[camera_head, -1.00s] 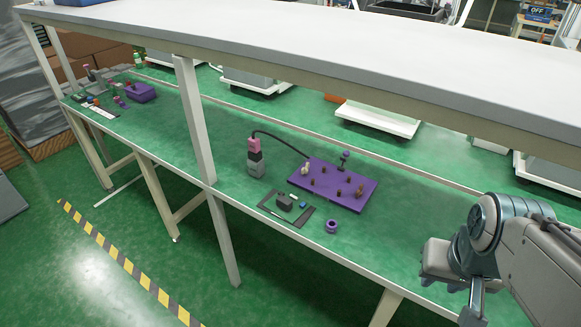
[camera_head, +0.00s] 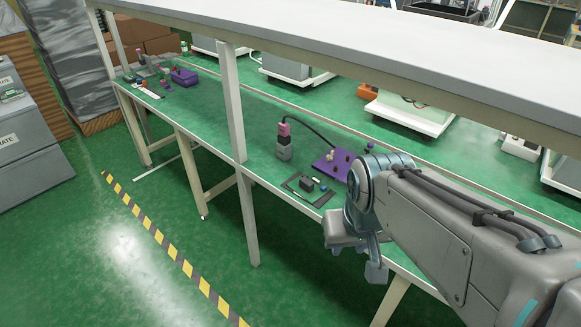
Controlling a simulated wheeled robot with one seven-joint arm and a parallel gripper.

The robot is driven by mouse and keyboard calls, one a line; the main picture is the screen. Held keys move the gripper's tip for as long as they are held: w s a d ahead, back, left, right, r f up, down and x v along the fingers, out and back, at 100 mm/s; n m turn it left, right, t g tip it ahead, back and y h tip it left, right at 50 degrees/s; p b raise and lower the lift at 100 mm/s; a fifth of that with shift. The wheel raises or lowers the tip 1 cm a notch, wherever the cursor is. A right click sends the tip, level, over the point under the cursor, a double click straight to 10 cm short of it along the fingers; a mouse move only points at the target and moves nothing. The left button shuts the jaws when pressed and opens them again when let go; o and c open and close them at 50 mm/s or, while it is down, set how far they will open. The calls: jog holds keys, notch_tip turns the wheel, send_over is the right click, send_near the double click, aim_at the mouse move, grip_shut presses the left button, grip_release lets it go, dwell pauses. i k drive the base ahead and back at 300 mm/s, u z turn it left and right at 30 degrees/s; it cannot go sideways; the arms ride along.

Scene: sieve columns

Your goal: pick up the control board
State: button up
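I cannot tell for sure which thing is the control board. A dark flat frame (camera_head: 305,190) with small dark and blue parts lies on the green bench top. A purple board (camera_head: 328,164) with small knobs lies just behind it, its right part hidden by my arm. At the far left end of the bench is a group of small parts with a long white strip (camera_head: 151,94). My gripper (camera_head: 376,272) hangs at the bench's front edge, right of the dark frame and apart from it. Its fingers are too unclear to judge.
A grey and pink device (camera_head: 284,142) with a black cable stands beside the purple board. A purple box (camera_head: 185,77) sits at the far left. A white upper shelf (camera_head: 330,45) and an upright post (camera_head: 234,105) border the bench. The bench middle is mostly clear.

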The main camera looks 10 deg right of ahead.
aim_at(311, 189)
jog(key=u, duration=0.55)
jog(key=k, duration=0.6)
jog(key=u, duration=0.55)
jog(key=i, duration=0.9)
jog(key=z, duration=1)
jog(key=i, duration=0.55)
jog(key=u, duration=0.05)
